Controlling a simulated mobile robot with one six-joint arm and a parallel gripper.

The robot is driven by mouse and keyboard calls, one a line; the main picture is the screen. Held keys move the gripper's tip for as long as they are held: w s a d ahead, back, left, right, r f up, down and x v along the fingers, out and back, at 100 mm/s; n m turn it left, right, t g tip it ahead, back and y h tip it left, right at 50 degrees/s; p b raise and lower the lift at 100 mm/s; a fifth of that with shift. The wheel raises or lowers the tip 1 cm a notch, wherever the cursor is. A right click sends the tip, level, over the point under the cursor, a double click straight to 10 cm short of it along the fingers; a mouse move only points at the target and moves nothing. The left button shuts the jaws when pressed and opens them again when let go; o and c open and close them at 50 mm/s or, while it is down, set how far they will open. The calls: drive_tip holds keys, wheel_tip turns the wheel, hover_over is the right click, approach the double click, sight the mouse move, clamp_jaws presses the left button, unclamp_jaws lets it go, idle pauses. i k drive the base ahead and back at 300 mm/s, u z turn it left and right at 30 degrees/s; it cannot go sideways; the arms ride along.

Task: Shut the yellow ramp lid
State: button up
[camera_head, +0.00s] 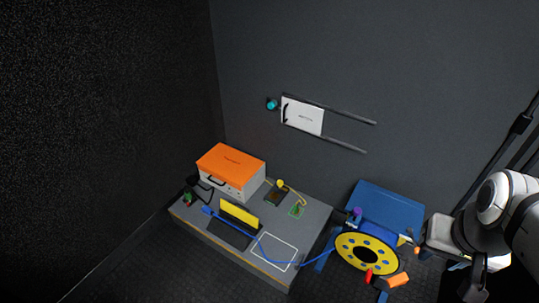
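The yellow ramp lid (239,216) stands raised along the back edge of a dark cable ramp (229,233) on the grey bench top. The lid looks open, and its exact tilt is hard to tell. A blue cable (245,232) runs over the bench at the ramp; whether it lies in the channel is too small to tell. My gripper (477,280) is at the lower right, far from the lid and past the cable reel. Its fingers are small and dark, so I cannot tell whether it is open.
An orange-topped case (231,165) stands behind the ramp. A small yellow-cabled device (277,194) and a white outlined square (275,251) are to its right. A yellow cable reel (367,254) on a blue stand (391,207) lies between the bench (318,213) and my arm.

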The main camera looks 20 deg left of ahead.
sight(244, 216)
drive_tip(key=u, duration=1.75)
drive_tip(key=i, duration=0.95)
drive_tip(key=z, duration=0.45)
